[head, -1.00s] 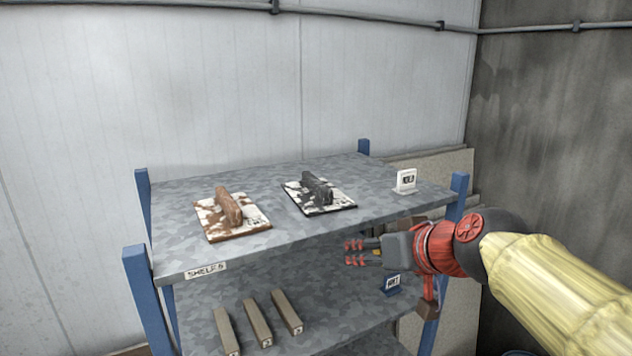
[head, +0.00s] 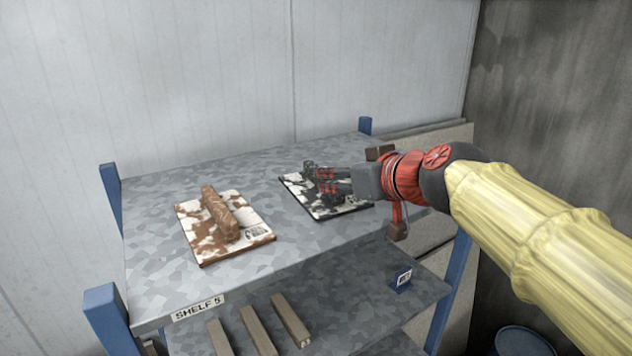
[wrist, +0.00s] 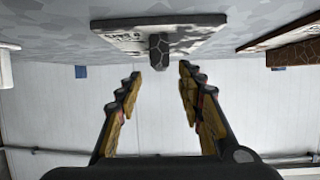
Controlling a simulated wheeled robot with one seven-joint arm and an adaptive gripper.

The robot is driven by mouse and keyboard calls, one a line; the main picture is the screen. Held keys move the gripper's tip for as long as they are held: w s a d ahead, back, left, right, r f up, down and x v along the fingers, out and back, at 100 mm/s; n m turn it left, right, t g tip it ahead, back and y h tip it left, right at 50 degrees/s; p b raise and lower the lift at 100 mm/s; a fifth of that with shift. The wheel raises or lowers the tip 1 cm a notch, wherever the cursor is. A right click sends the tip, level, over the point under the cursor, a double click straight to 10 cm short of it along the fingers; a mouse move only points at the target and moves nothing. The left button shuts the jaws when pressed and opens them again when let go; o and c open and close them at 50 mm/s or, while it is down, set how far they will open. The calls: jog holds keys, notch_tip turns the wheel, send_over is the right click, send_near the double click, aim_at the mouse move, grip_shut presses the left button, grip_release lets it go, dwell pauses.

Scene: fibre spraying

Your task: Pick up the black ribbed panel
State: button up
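The black ribbed panel (head: 328,212), a white board with black patches and a dark raised bar along its middle, lies on the top shelf. My gripper (head: 322,180) is at the panel, partly covering it in the head view. The wrist view is upside down and shows the panel (wrist: 135,37) with its dark bar's end (wrist: 160,47) centred ahead of my gripper (wrist: 160,73). The fingers are spread and empty, to either side of the bar's line and apart from it.
A brown-patched panel (head: 257,236) with a brown bar lies to the left on the top shelf (head: 150,290). Several tan bars (head: 258,330) and a blue tag (head: 401,279) are on the shelf below. Blue posts (head: 110,200) stand at the corners.

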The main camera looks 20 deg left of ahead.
aim_at(302, 185)
jog(key=p+x, duration=0.3)
jog(key=x, duration=0.4)
jog(key=shift+w+a+r, duration=0.1)
jog(key=shift+w+a, duration=0.05)
grip_shut()
dwell(0.4)
dwell(0.5)
jog(key=shift+r, duration=0.2)
